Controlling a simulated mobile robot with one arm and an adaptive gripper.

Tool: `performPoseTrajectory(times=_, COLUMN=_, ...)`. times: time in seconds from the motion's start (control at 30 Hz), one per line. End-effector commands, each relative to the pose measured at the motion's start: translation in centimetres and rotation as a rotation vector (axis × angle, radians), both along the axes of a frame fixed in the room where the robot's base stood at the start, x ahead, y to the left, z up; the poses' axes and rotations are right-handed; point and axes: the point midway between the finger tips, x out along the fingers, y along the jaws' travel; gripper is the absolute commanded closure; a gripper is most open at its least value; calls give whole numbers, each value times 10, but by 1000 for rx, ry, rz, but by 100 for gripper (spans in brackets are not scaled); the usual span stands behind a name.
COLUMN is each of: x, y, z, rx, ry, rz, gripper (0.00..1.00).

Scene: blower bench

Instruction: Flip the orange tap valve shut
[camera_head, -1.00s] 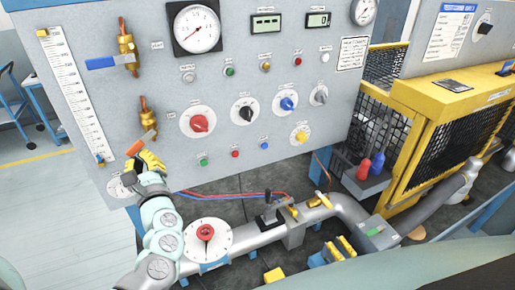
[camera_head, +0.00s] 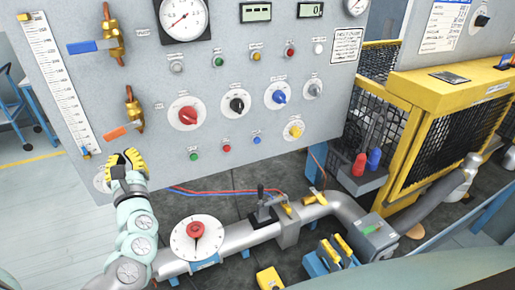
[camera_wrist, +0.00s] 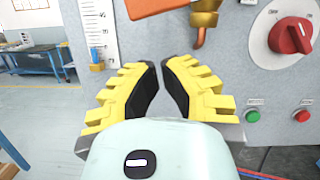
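The orange tap valve is a brass fitting (camera_head: 133,108) on the left of the grey panel with a flat orange lever (camera_head: 120,131). The lever points left and slightly down, across the upright pipe. In the wrist view the lever (camera_wrist: 158,7) is cut by the top edge, with the brass fitting (camera_wrist: 205,20) to its right. My gripper (camera_head: 125,154) is just below the lever, in front of the panel. In the wrist view its yellow and black fingers (camera_wrist: 161,68) stand slightly apart with nothing between them. Their tips are below the lever, with a visible gap from it.
A second brass valve with a blue lever (camera_head: 92,47) sits above. A red knob (camera_head: 186,115) and several buttons are to the right. A scale strip (camera_head: 62,85) runs down the panel's left edge. A pipe with a red-handled dial (camera_head: 197,231) lies below.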

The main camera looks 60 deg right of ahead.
Motion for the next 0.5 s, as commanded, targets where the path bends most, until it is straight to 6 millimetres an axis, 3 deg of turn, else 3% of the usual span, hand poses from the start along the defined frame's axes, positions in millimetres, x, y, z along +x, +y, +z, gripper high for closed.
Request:
performPoseTrajectory(times=0.03, x=5, y=3, z=-15, rx=0, ry=-3, rz=6, gripper=100)
performPoseTrajectory(times=0.5, x=-53, y=33, z=-27, rx=-1, ry=0, rz=3, gripper=100)
